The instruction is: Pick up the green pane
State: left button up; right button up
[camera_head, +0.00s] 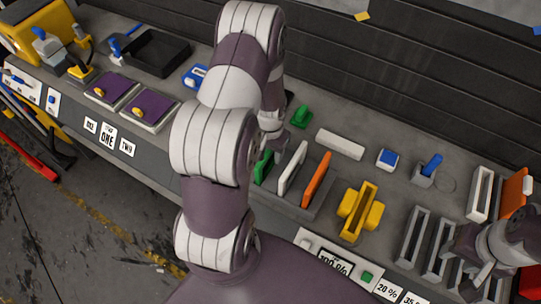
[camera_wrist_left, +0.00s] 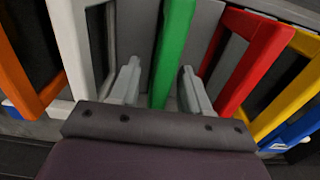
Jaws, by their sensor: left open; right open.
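The green pane (camera_wrist_left: 172,50) stands on edge in the left wrist view, between the two open fingers of my left gripper (camera_wrist_left: 160,85). Gaps show between the pane and both fingers, so I see no grip on it. In the head view only part of the green pane (camera_head: 264,168) shows, beside my left arm, which hides the rest and most of my left gripper (camera_head: 271,132). My right gripper (camera_head: 476,284) is open at the lower right, near grey frames, away from the green pane.
A white pane (camera_wrist_left: 72,45) and orange pane (camera_wrist_left: 22,75) stand on one side of the green one; a red frame (camera_wrist_left: 250,60) and yellow frame (camera_wrist_left: 290,90) stand on the other. A yellow holder (camera_head: 360,212) and grey slotted frames (camera_head: 412,236) stand farther right on the bench.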

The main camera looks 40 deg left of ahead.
pick_arm(q)
jog(key=shift+s+a+f, duration=0.1)
jog(key=shift+a+f, duration=0.1)
jog(key=shift+f, duration=0.1)
jog(key=shift+d, duration=0.1)
jog(key=shift+c, duration=0.3)
jog(key=shift+d, duration=0.15)
grip_shut()
